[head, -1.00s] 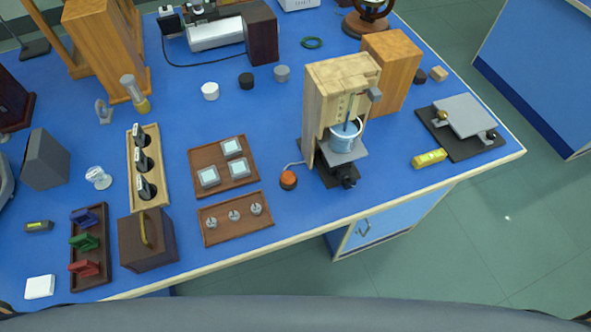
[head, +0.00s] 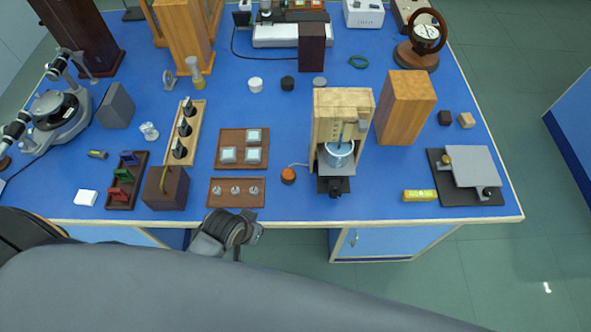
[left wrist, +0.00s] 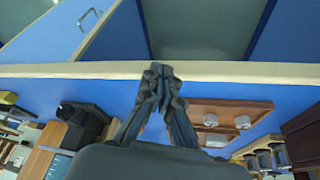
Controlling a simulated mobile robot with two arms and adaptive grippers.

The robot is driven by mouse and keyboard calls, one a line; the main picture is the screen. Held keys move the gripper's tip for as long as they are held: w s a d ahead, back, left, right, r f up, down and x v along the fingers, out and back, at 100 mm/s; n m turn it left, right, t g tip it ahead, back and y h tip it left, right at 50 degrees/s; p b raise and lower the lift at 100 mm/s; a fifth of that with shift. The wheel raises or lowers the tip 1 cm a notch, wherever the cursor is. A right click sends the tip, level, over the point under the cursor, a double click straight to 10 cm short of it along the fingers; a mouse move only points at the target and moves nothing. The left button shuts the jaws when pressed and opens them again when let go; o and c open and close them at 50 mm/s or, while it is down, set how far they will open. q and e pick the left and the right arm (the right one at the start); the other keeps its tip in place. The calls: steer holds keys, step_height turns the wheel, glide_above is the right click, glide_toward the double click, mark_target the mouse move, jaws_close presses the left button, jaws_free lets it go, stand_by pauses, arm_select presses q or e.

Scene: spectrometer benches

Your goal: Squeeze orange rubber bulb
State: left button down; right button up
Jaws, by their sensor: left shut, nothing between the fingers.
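The orange rubber bulb (head: 288,174) sits on the blue bench, just left of the wooden-backed instrument (head: 326,118) with a metal cup (head: 339,153). A thin tube runs from the bulb toward the instrument. My left gripper (head: 242,226) is low at the front edge of the bench, left of the bulb and apart from it. In the left wrist view the left gripper (left wrist: 158,76) has its fingertips together, with nothing held. The fingers mostly hide the bulb there. My right gripper is not in view.
A wooden tray with several small metal knobs (head: 236,192) lies left of the bulb, and a tray of glass-topped squares (head: 242,147) behind it. A yellow cylinder (head: 419,196) lies to the right. The bench edge (head: 290,223) in front of the bulb is clear.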

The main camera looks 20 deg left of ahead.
arm_select(q)
steer(key=w+d+r+n+t+h+p, duration=0.1)
steer(key=w+r+n+t+h+p, duration=0.1)
steer(key=w+r, duration=0.4)
steer(key=w+d+r+n+t+h+p, duration=0.1)
steer(key=w+r+n+p, duration=0.1)
steer(key=w+r, duration=0.5)
steer(key=w, duration=0.5)
steer(key=shift+w+d+r+t+h, duration=0.15)
steer(key=shift+w+r+t+h, duration=0.1)
steer(key=shift+t+h, duration=0.15)
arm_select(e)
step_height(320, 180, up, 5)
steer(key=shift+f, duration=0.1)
arm_select(q)
steer(key=shift+d+f, duration=0.1)
steer(key=shift+f, duration=0.05)
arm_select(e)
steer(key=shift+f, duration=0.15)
arm_select(q)
steer(key=b, duration=0.8)
glide_above(286, 174)
step_height(286, 174, down, 6)
steer(key=shift+f, duration=0.15)
steer(key=shift+f+b, duration=0.3)
steer(key=shift+f, duration=0.85)
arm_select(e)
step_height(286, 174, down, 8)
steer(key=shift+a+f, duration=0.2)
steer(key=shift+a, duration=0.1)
